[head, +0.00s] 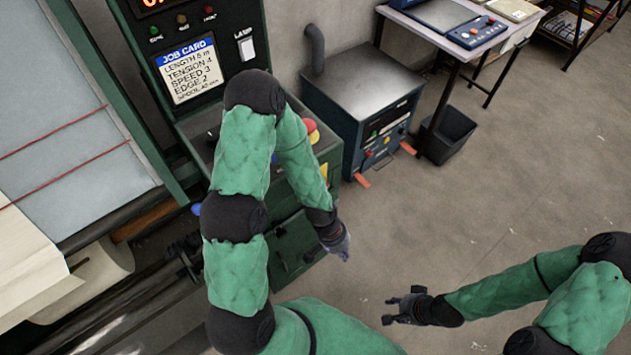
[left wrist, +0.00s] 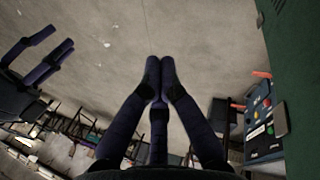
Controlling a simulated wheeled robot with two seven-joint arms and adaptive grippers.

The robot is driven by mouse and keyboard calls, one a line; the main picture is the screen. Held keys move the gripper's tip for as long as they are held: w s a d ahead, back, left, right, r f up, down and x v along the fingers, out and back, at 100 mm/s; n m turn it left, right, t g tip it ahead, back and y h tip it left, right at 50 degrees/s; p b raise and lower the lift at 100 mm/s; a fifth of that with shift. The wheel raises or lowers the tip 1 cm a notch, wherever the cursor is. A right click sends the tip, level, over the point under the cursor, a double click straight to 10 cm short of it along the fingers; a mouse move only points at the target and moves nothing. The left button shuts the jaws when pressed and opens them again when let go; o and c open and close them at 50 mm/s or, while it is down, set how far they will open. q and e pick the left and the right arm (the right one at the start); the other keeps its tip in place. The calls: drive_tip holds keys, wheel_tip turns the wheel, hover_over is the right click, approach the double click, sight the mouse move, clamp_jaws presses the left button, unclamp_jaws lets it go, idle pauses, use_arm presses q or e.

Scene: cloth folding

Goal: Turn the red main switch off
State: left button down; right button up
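A red knob on a yellow base (head: 312,131) shows on the green machine's console, just right of my left arm, which partly covers that console. I cannot tell for certain that it is the main switch. My left gripper (head: 346,256) hangs low and to the right of the console, apart from the knob. In the left wrist view its fingertips (left wrist: 160,64) meet with nothing visible between them. My right gripper (head: 393,310) is open and empty above the floor at lower centre; its spread fingers also show in the left wrist view (left wrist: 48,62).
A job card (head: 189,70) and a lamp switch (head: 246,45) are on the green panel. A blue machine (head: 365,110) with buttons stands behind, near a table (head: 455,45) and a dark bin (head: 447,132). A fabric roll (head: 95,285) lies left.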

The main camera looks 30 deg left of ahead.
use_arm(q)
drive_tip(key=w+a+r+m+y+p, duration=0.1)
drive_tip(key=w+a+r+p, duration=0.1)
drive_tip(key=r, duration=0.8)
drive_tip(key=w+a+r+m+y+p, duration=0.1)
drive_tip(key=a+r+p, duration=0.3)
drive_tip(key=r, duration=0.7)
drive_tip(key=w+a+r+m+y+p, duration=0.2)
drive_tip(key=a+r, duration=0.5)
drive_tip(key=r, duration=0.4)
drive_tip(key=shift+w+r+m+p, duration=0.25)
drive_tip(key=shift+w+m+p, duration=0.15)
drive_tip(key=shift+w+p, duration=0.15)
drive_tip(key=shift+a+f, duration=0.1)
drive_tip(key=shift+f, duration=0.05)
wheel_tip(320, 180, down, 14)
drive_tip(key=b, duration=0.3)
drive_tip(key=shift+b, duration=0.35)
drive_tip(key=shift+s+a+f+b, duration=0.3)
drive_tip(key=shift+s+f+b, duration=0.3)
drive_tip(key=shift+s+b, duration=0.15)
drive_tip(key=shift+r, duration=0.1)
